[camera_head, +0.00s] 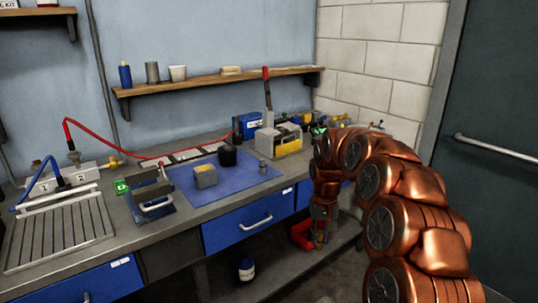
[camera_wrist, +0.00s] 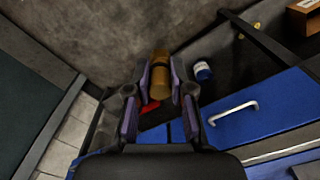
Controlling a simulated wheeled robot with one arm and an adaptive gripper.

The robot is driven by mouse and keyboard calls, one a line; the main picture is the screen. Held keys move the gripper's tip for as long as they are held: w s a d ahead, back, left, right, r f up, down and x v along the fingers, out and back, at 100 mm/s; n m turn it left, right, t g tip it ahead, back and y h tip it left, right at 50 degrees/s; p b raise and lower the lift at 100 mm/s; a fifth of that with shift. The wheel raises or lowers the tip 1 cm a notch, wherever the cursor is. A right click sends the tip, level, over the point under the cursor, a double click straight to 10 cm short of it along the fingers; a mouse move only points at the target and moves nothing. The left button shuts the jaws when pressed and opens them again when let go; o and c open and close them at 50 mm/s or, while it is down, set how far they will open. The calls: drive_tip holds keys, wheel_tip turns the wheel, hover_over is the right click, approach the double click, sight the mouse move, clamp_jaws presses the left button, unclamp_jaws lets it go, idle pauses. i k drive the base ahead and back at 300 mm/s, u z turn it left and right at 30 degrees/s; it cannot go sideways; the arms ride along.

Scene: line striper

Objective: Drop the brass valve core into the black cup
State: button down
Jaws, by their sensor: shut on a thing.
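The brass valve core (camera_wrist: 160,82) is a short golden-brown cylinder held between the two fingers of my gripper (camera_wrist: 161,92) in the wrist view. In the head view my gripper (camera_head: 320,238) hangs pointing down in front of the bench's right part, below the bench top and near the lower shelf. The core cannot be made out there. The black cup (camera_head: 227,157) stands upright at the back of the blue mat (camera_head: 222,186), to the left of and higher than my gripper. The cup's inside cannot be seen.
A grey-beige block (camera_head: 205,176) and a small metal part (camera_head: 263,167) are on the mat. A yellow-grey machine with a red-handled lever (camera_head: 278,139) stands behind. A red bin (camera_head: 303,235) is beside my gripper on the lower shelf. Blue drawers (camera_head: 250,220) front the bench.

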sight(231, 163)
drive_tip(key=z, duration=1.15)
drive_tip(key=i, duration=1.05)
drive_tip(key=u, duration=2.7)
